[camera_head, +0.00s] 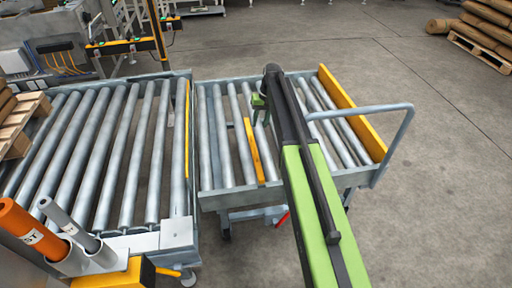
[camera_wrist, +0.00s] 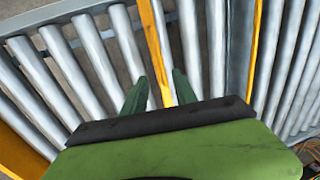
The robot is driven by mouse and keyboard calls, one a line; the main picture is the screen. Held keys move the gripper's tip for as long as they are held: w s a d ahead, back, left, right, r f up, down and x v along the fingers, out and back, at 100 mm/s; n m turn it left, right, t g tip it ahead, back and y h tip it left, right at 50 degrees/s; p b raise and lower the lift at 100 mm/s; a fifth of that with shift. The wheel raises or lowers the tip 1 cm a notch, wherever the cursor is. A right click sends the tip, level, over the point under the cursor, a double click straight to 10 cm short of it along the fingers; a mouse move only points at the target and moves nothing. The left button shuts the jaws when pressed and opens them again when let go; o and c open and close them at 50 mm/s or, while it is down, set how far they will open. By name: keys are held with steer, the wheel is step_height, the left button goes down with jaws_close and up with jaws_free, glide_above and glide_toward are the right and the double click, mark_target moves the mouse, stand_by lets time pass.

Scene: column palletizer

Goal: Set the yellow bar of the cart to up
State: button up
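The cart (camera_head: 230,196) has grey rollers and stands in the middle of the head view. Its narrow yellow bar (camera_head: 256,155) lies along the rollers, between two of them; I cannot tell its height above them. My gripper (camera_head: 259,104) is over the cart near the bar's far end. In the wrist view my gripper's two green fingers (camera_wrist: 161,76) are apart, with the yellow bar (camera_wrist: 153,45) seen running between them. I cannot tell whether they touch it. My arm covers part of the cart's right half.
A wide yellow panel (camera_head: 352,112) and a grey handle (camera_head: 405,125) close the cart's right end. A roller conveyor (camera_head: 125,150) stands close on the left, with a yellow strip (camera_head: 187,125) at its edge. Open floor (camera_head: 455,190) lies to the right.

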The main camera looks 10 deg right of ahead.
mark_target(254, 143)
steer(key=f+b, duration=0.3)
steer(key=a+f+b, duration=0.1)
steer(key=f+b, duration=0.2)
steer(key=f, duration=0.1)
steer(key=a+f+b, duration=0.1)
steer(key=f+b, duration=0.2)
steer(key=f, duration=0.1)
steer(key=shift+a+f+b, duration=0.1)
steer(key=shift+f+b, duration=0.1)
steer(key=shift+b, duration=0.15)
steer(key=shift+r, duration=0.1)
jaws_close()
stand_by(0.5)
